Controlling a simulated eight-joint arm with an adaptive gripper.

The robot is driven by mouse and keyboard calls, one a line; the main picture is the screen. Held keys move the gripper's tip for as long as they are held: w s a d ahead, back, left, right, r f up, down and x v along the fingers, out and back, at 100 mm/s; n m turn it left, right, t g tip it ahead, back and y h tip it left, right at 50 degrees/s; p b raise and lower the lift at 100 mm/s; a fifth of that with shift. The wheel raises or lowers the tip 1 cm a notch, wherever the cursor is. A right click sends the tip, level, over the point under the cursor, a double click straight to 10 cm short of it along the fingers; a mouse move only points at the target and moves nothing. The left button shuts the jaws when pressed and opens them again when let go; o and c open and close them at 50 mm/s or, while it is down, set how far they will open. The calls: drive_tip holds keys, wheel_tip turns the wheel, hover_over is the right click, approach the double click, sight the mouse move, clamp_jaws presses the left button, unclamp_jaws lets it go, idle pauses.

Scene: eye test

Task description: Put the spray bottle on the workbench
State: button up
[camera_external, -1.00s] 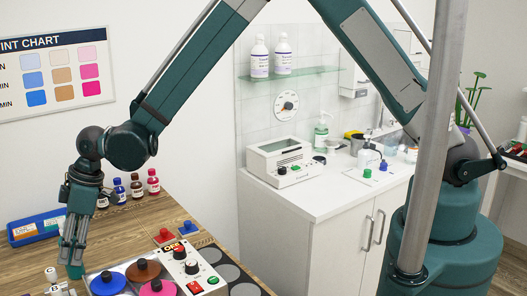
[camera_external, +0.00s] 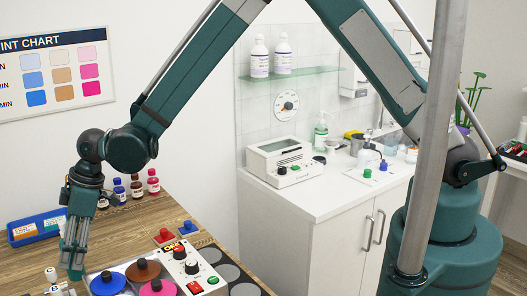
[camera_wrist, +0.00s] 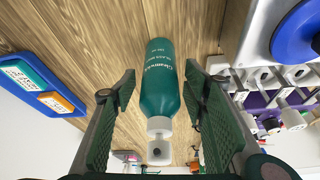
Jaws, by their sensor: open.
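The spray bottle (camera_wrist: 160,85) is a teal bottle with white lettering and a white top, in the middle of the wrist view. It appears against the wood of the workbench (camera_wrist: 100,30), which also shows in the external view (camera_external: 138,215). I cannot tell whether it stands or lies, or whether it touches the wood. My gripper (camera_wrist: 161,80) is open, with one finger on each side of the bottle and visible gaps to it. In the external view my gripper (camera_external: 74,270) is low over the left of the workbench, and I cannot make out the bottle there.
A blue tray (camera_external: 36,241) lies left of my gripper. Small bottles (camera_external: 137,187) stand behind it. A control box (camera_external: 191,265) and round coloured lids (camera_external: 157,288) are close on the right. A white counter (camera_external: 320,198) stands farther right.

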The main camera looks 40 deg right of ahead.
drive_tip(key=shift+r, duration=0.15)
drive_tip(key=v, duration=1.2)
drive_tip(key=shift+a, duration=0.1)
idle(0.8)
drive_tip(key=shift+r, duration=0.1)
drive_tip(key=w+d+r+m+t, duration=0.15)
drive_tip(key=d+r, duration=0.45)
drive_tip(key=d, duration=0.7)
drive_tip(key=w+d+r+m+t+h, duration=0.1)
drive_tip(key=w+d+r+m, duration=0.35)
drive_tip(key=d, duration=0.85)
drive_tip(key=d+r+m+t, duration=0.1)
drive_tip(key=d+r, duration=0.7)
drive_tip(key=d, duration=0.5)
drive_tip(key=s+d+r+m+t+h, duration=0.1)
drive_tip(key=s+d+m, duration=0.15)
drive_tip(key=d, duration=0.65)
drive_tip(key=s+d+r+m+t, duration=0.15)
drive_tip(key=s+d, duration=0.25)
drive_tip(key=d, duration=0.6)
drive_tip(key=s+d+f+m+h, duration=0.2)
drive_tip(key=s+d+m, duration=0.3)
drive_tip(key=s+d, duration=0.6)
drive_tip(key=d, duration=0.4)
drive_tip(key=shift+s+d+f+h, duration=0.15)
drive_tip(key=shift+s+f+h, duration=0.15)
drive_tip(key=shift+s, duration=0.1)
